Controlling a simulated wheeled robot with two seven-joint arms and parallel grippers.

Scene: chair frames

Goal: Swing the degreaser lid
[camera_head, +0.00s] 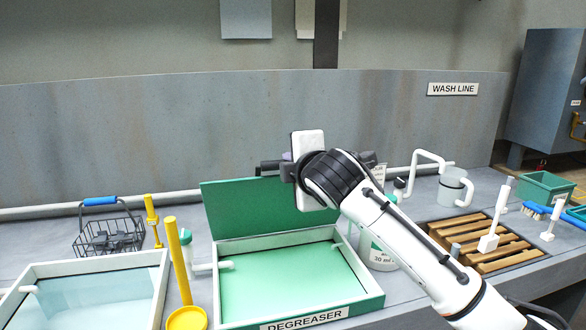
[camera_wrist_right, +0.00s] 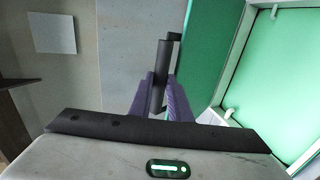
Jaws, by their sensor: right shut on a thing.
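The degreaser tank (camera_head: 371,300) is a white-rimmed tray of green liquid with a "DEGREASER" label on its front. Its green lid (camera_head: 235,212) stands up along the back edge, raised clear of the liquid; it also shows in the right wrist view (camera_wrist_right: 204,45). My right gripper (camera_wrist_right: 161,90) has its purple fingers shut on the lid's dark bar handle (camera_wrist_right: 161,66) at the lid's upper edge. In the head view the handle (camera_head: 268,169) shows partly, and my wrist and arm hide the lid's right part. My left gripper is not in view.
A rinse tank (camera_head: 95,262) stands left, with yellow posts (camera_head: 178,262) between the tanks. A wire basket (camera_head: 108,238) sits behind. A white bottle (camera_head: 381,256), a jug (camera_head: 452,187) and a wooden rack (camera_head: 490,262) stand right. The grey wall panel (camera_head: 150,135) rises behind the lid.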

